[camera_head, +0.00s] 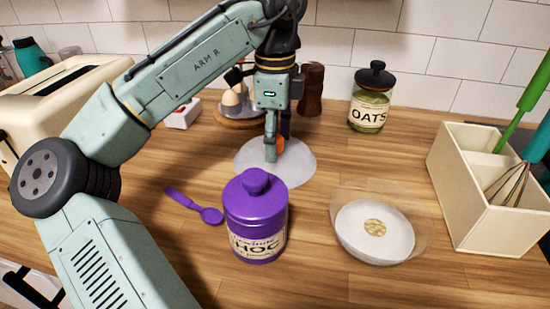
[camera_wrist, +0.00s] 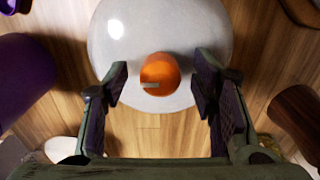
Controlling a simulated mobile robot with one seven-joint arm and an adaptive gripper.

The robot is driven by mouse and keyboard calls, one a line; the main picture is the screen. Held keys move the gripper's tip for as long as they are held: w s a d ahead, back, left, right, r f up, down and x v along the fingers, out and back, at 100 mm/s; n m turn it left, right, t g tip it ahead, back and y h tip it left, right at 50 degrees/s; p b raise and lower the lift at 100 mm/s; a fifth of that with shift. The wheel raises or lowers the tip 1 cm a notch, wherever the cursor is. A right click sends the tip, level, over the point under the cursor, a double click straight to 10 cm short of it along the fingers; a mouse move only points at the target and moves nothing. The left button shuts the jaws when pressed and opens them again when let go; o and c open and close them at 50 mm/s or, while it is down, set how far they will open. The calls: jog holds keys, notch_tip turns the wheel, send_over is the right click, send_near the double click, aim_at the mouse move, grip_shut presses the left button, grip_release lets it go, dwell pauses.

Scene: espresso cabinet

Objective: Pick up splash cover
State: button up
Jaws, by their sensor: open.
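The splash cover (camera_head: 297,172) is a pale, translucent round lid on the wooden counter, with an orange knob (camera_wrist: 160,74). It also shows in the wrist view (camera_wrist: 205,35), large and at the top. My gripper (camera_head: 272,155) points down at the cover. In the wrist view my gripper (camera_wrist: 161,72) is open, with one finger on each side of the orange knob and a gap to each. In the head view my fingers partly hide the knob. I cannot tell how far down the knob the fingertips reach.
A purple CHOC jar (camera_head: 256,215) stands just in front of the cover, with a purple spoon (camera_head: 195,205) to its left. A white bowl (camera_head: 347,232) is at right, and a utensil box (camera_head: 480,200) beyond. An oats jar (camera_head: 370,100) and brown grinder (camera_head: 311,90) stand behind.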

jog(key=shift+c, duration=0.6)
grip_shut()
